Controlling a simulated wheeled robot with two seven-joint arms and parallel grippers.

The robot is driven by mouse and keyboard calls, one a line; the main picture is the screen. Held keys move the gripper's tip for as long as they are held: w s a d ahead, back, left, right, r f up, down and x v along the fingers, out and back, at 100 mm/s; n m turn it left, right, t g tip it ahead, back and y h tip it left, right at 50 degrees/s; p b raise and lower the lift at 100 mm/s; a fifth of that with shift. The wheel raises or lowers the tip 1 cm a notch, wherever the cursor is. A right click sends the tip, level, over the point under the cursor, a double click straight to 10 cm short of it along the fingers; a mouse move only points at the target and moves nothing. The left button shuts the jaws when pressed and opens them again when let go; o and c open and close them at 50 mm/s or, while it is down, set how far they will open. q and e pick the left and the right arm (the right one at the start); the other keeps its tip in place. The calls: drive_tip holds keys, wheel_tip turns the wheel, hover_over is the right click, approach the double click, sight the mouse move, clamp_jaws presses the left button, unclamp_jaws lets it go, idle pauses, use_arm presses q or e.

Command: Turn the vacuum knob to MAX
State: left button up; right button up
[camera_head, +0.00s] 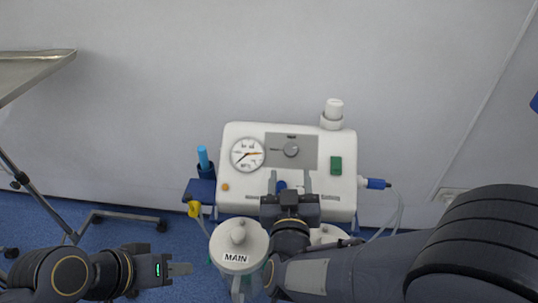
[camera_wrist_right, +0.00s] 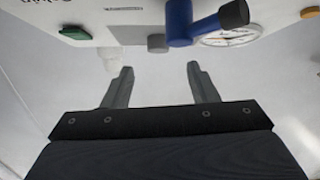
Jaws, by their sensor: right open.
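My left gripper (camera_head: 180,269) is low at the left, away from the machine, seen edge-on.
A round gauge (camera_head: 247,154) is left of the knob and a green switch (camera_head: 336,166) is right of it. A blue fitting (camera_wrist_right: 190,25) juts out close by. A jar marked MAIN (camera_head: 238,245) stands below. A metal table (camera_head: 30,72) is at far left.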

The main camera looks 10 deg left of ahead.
sight(290, 151)
drive_tip(key=w+b, duration=0.1)
drive_tip(key=w, duration=0.6)
drive_tip(key=shift+w+a, duration=0.1)
drive_tip(key=shift+w, duration=0.1)
drive_tip(key=c, duration=1)
drive_tip(key=shift+o, duration=0.2)
drive_tip(key=shift+r, duration=0.1)
drive_tip(key=shift+m+h, duration=0.3)
drive_tip(key=shift+m, duration=0.1)
